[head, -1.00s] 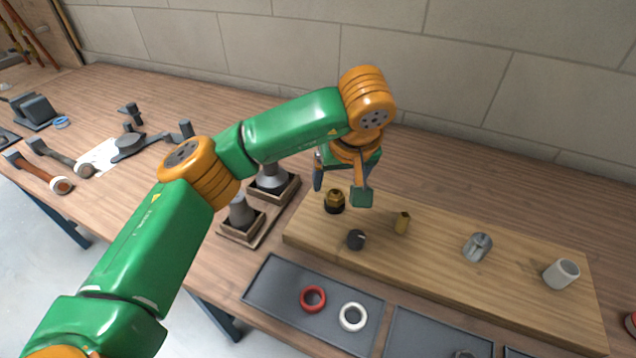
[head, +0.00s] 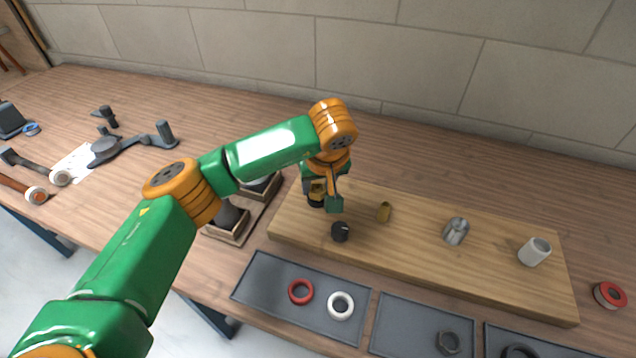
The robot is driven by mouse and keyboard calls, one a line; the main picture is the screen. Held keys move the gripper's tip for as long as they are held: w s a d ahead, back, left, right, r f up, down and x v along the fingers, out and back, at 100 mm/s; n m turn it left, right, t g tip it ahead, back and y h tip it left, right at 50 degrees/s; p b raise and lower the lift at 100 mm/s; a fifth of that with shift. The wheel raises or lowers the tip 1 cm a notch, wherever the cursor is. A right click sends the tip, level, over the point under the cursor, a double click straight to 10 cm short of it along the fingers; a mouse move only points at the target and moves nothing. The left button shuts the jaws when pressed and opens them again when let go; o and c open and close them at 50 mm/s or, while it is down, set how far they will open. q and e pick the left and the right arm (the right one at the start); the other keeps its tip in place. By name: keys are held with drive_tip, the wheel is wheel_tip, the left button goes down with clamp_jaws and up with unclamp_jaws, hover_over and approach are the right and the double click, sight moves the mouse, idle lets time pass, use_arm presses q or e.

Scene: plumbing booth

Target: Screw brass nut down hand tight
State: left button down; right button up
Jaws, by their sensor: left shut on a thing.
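The brass nut (head: 317,188) sits on a dark fitting at the left end of the wooden board (head: 410,247). My left gripper (head: 321,195) has come down over it from above and is shut on it. Its fingers hide much of the nut, so I cannot see the threads or how far down it sits. My right gripper is not in view.
Trays in front hold a red ring (head: 300,291), a white ring (head: 340,306) and a dark nut (head: 448,342).

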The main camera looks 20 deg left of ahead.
use_arm(q)
drive_tip(key=m+h+b, duration=0.1)
drive_tip(key=m, duration=0.2)
drive_tip(key=shift+a+f+t, duration=0.15)
drive_tip(key=shift+t, duration=0.15)
drive_tip(key=m+h, duration=0.1)
drive_tip(key=m, duration=0.2)
drive_tip(key=shift+a, duration=0.1)
drive_tip(key=m+h, duration=0.1)
drive_tip(key=m, duration=0.2)
drive_tip(key=shift+m+h, duration=0.3)
unclamp_jaws()
wheel_tip(320, 180, up, 5)
drive_tip(key=p, duration=0.3)
drive_tip(key=shift+p, duration=0.3)
